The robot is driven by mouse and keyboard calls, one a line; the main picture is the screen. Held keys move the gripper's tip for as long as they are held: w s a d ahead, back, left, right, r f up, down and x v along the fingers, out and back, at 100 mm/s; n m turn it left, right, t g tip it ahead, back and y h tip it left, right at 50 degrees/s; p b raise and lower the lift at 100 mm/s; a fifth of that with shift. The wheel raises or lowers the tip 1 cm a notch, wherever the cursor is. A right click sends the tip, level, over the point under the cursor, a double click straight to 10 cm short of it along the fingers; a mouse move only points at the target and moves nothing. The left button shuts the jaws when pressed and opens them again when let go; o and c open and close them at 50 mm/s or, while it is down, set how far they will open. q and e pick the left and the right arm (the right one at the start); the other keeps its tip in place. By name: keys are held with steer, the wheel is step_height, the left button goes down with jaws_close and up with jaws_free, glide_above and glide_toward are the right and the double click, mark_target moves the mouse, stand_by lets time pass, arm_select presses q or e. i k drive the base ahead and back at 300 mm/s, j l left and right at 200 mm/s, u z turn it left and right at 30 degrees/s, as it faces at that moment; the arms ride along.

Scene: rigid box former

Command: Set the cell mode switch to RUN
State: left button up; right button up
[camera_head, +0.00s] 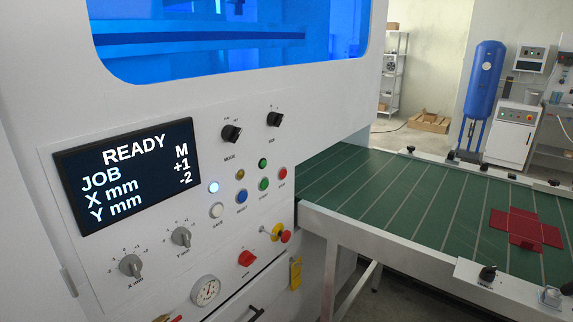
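A white machine panel (215,250) fills the left and middle of the head view. A black rotary knob (231,133) sits on it, right of the display, with a label below that appears to read MODE. The tiny position labels above this knob are too small to read, so I cannot tell its setting. A second black knob (274,119) sits to its upper right, its label also too small to read surely. The display (128,172) reads READY, JOB M, X mm +1 and Y mm -2. Neither of my grippers is in view.
Below the knobs are several coloured buttons (242,196), two grey dials (181,237), a red knob (247,258) and a gauge (206,290). A green conveyor (400,205) with a red flat box blank (525,225) extends to the right. The space before the panel looks clear.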

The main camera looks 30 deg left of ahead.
mark_target(230, 134)
steer(key=u, duration=1.35)
